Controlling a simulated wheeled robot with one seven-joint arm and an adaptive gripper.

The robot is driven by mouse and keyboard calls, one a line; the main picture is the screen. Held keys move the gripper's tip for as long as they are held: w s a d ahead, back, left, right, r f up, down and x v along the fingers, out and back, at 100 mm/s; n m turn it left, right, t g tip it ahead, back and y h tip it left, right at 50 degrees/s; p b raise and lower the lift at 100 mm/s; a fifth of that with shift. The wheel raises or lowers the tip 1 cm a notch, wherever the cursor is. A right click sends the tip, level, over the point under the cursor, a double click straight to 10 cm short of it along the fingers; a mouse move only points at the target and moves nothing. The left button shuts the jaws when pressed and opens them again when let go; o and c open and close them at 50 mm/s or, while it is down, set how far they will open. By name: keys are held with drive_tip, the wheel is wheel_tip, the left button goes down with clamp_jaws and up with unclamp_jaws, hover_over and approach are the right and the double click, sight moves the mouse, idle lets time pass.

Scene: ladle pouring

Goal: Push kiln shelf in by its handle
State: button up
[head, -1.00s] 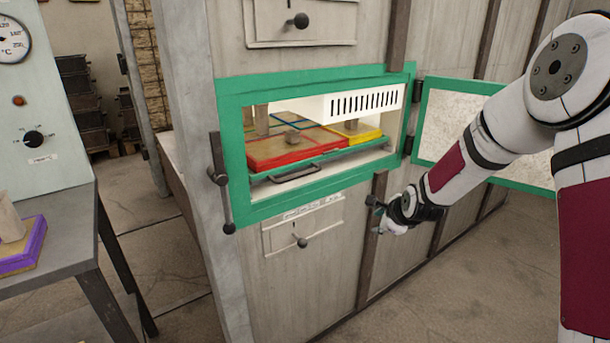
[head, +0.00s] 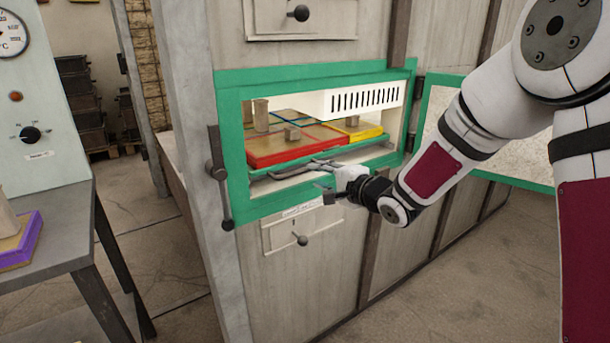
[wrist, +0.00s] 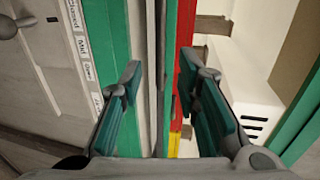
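The kiln shelf (head: 347,149) sits inside the green-framed kiln opening (head: 230,135). It has a green front edge, which also shows in the wrist view (wrist: 171,50). Its dark grey handle (head: 283,172) runs along the front, partly hidden by my gripper. My gripper (head: 326,180) is at the handle's right part, in front of the opening. In the wrist view my gripper's two fingers (wrist: 160,75) stand apart, with the grey handle bar (wrist: 155,40) between them. Contact with the bar cannot be made out.
Red and yellow trays (head: 285,157) with small blocks ride on the shelf. The open door (head: 500,178) stands to the right. A latch lever (head: 219,175) is at the opening's left edge. A bench with a purple-edged tray (head: 22,245) is at far left.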

sight(306, 171)
drive_tip(key=b+x, duration=0.1)
drive_tip(key=x, duration=0.6)
drive_tip(key=shift+w+b, duration=0.2)
drive_tip(key=shift+b, duration=0.15)
drive_tip(key=shift+a, duration=0.1)
clamp_jaws()
